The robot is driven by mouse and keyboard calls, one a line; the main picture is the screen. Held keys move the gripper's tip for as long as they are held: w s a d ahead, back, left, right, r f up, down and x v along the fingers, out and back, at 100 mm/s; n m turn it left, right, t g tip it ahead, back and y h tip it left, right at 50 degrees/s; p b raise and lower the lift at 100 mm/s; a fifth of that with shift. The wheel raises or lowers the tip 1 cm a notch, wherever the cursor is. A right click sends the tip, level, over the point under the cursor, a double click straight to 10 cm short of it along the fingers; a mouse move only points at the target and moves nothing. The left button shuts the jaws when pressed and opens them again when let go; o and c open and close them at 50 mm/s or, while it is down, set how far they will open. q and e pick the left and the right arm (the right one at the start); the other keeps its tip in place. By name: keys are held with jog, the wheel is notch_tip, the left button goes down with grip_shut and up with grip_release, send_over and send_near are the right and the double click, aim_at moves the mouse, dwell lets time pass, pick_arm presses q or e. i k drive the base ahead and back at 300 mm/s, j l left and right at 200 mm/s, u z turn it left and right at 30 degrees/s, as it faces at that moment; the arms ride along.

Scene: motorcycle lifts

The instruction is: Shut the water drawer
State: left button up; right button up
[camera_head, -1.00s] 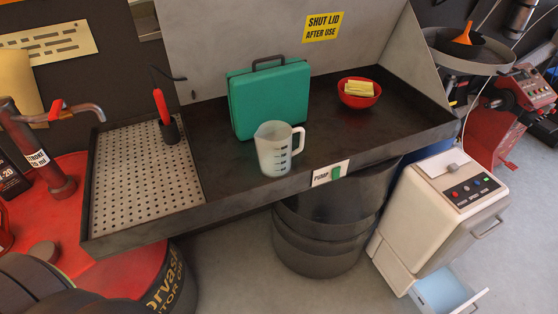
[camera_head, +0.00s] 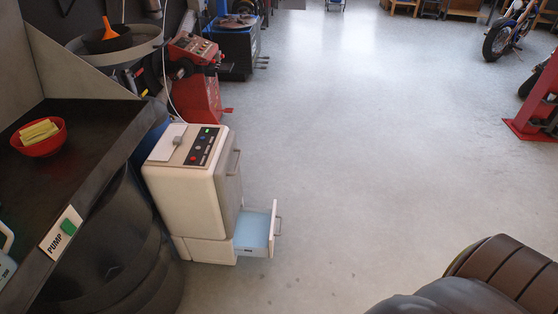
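The water drawer (camera_head: 254,236) is pulled out to the right from the bottom of a cream-coloured machine (camera_head: 185,208). Its inside is light blue and its white front panel carries a handle (camera_head: 278,226) on the outer face. The machine has a dark control panel with coloured buttons on top. It stands on the floor beside the dark parts washer. Neither of my grippers is in view.
The washer bench (camera_head: 95,150) with a red bowl (camera_head: 38,137) is at the left. A red machine (camera_head: 195,90) stands behind the cream one. Open grey floor (camera_head: 360,150) lies to the right. A dark rounded part, probably mine, shows at the lower right.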

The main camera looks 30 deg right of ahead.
aim_at(255, 234)
jog(key=l+z, duration=0.7)
jog(key=i+l+u, duration=0.3)
jog(key=i, duration=0.35)
jog(key=i+l+u, duration=0.35)
jog(key=i+l, duration=0.2)
jog(key=i, duration=0.05)
